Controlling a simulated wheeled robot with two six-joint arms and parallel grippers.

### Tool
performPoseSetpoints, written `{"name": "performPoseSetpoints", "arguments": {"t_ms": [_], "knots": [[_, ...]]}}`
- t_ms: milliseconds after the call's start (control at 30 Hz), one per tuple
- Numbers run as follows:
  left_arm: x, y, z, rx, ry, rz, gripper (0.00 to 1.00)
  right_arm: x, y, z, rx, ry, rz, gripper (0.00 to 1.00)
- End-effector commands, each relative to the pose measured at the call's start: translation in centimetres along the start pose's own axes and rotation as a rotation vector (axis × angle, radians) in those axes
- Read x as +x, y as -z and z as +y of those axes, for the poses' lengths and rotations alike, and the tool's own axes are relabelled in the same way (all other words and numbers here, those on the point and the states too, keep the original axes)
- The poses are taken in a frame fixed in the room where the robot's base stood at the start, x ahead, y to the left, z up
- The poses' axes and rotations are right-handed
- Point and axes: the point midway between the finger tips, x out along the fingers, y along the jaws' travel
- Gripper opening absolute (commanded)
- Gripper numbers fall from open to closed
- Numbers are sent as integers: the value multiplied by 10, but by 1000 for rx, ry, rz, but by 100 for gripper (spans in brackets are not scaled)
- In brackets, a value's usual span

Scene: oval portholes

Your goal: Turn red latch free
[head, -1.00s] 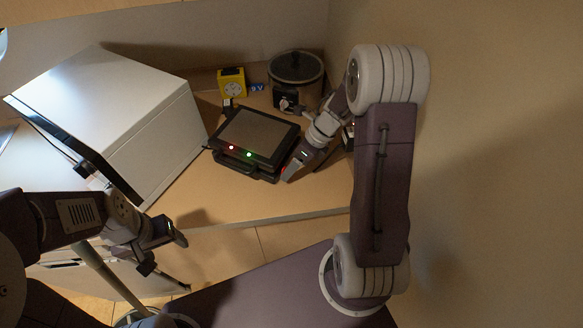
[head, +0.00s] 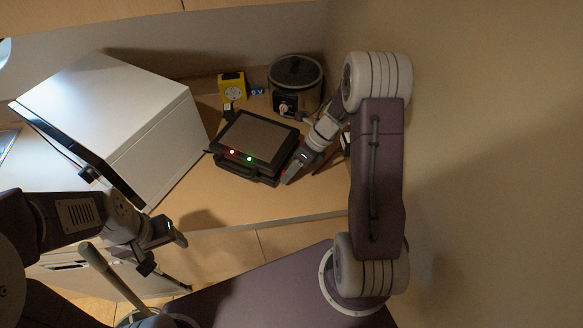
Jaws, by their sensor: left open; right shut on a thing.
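A dark grey press (head: 254,139) with a flat lid sits on the wooden counter, its lid down and its handle at the front. A red and a green light glow on its front edge. My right gripper (head: 289,176) is at the press's front right corner, shut on the red latch there. The fingers hide almost all of the latch, so its angle cannot be told. My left gripper (head: 180,263) is open and empty, low in front of the counter, well away from the press.
A large white box-shaped appliance (head: 118,110) stands left of the press. A lidded pot cooker (head: 296,85), a yellow timer (head: 232,87) and a blue 9V battery (head: 257,91) stand behind it. The wall is close on the right. The counter front (head: 215,200) is clear.

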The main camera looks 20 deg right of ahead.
Motion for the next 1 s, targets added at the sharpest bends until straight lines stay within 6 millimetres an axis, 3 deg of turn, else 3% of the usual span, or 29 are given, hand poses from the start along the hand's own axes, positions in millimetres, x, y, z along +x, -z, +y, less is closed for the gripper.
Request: {"name": "performPoseSetpoints", "arguments": {"t_ms": [200,233,300,800,1000], "knots": [[1,0,0,0,0,0,66,0,-1,-1,2,4,-3,3],[1,0,0,0,0,0,66,0,-1,-1,2,4,-3,46],[1,0,0,0,0,0,66,0,-1,-1,1,4,-3,65],[1,0,0,0,0,0,66,0,0,-1,0,4,-2,65],[24,-2,0,0,0,0,66,6,2,-1,-36,86,-1,65]]}}
